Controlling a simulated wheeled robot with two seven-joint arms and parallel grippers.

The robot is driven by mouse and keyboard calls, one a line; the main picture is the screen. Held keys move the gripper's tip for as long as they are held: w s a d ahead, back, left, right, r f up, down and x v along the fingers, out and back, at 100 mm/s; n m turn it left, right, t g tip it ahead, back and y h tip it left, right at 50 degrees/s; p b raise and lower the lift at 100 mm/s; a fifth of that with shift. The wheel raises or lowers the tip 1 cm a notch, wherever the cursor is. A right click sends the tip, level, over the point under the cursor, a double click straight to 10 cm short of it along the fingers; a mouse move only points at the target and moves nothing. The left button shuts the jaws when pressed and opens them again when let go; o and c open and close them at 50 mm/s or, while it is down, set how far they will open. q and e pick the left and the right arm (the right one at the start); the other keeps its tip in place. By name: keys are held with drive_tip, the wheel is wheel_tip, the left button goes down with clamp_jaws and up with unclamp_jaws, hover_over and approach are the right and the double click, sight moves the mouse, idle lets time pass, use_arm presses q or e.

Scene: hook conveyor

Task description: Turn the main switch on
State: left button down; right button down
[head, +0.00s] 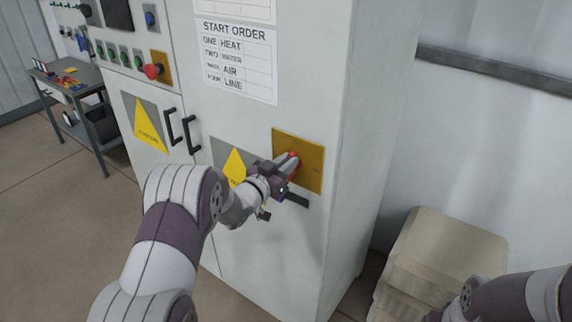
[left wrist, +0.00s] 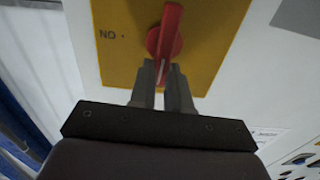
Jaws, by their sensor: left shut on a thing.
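The main switch is a red rotary handle (head: 293,158) on a yellow plate (head: 314,182), low on the grey cabinet's right door. My left gripper (head: 286,165) is at the plate, shut on the handle. In the left wrist view the red handle (left wrist: 168,30) sits between and just beyond the two grey fingertips (left wrist: 164,76). It stands nearly upright in that picture, tilted slightly, with a pale mark at its lower end. The yellow plate (left wrist: 207,52) shows "NO" lettering with a dot left of the handle. My right gripper is not in view; only part of that arm shows.
The grey cabinet (head: 350,90) carries a start order sheet (head: 237,62), black door handles (head: 190,135) and a red button (head: 153,71). A beige stacked object (head: 440,255) stands on the floor at the right. A small workbench (head: 75,85) stands at the far left.

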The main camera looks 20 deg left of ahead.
use_arm(q)
drive_tip(key=f+m+b, duration=0.1)
drive_tip(key=m+b, duration=0.4)
drive_tip(key=b, duration=0.2)
drive_tip(key=d+m+b, duration=0.1)
drive_tip(key=m+b, duration=0.4)
drive_tip(key=b, duration=0.3)
drive_tip(key=d+f+m+b, duration=0.1)
drive_tip(key=m+b, duration=0.4)
drive_tip(key=b, duration=0.3)
drive_tip(key=shift+s+d+f, duration=0.15)
drive_tip(key=shift+s+f, duration=0.15)
drive_tip(key=shift+s, duration=0.1)
drive_tip(key=shift+m+b, duration=1.3)
drive_tip(key=shift+b, duration=0.15)
drive_tip(key=c, duration=1.1)
unclamp_jaws()
drive_tip(key=b+v, duration=0.1)
drive_tip(key=v, duration=1.1)
drive_tip(key=shift+s, duration=0.3)
